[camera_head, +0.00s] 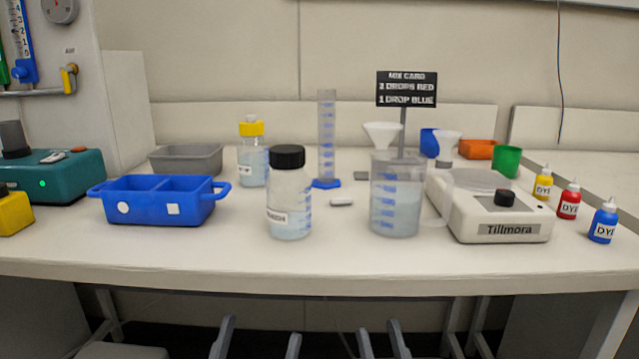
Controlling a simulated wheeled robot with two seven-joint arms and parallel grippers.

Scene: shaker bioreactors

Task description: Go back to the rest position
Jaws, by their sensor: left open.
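My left gripper (257,345) is low at the bottom edge, in front of the bench and below its top. Its two grey fingers stand apart with nothing between them. My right gripper (382,344) is beside it to the right, also low and clear of the bench. Its fingers are apart with a narrower gap, and nothing shows between them. Only the fingertips are in view; the rest of both arms is hidden below the picture.
The white bench (330,262) has its front edge above both grippers. Near that edge stand a black-capped bottle (290,205), a beaker (397,205), a blue two-part tray (160,205), a Tillmora device (500,222) and dye bottles (603,222). Room before the bench looks free.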

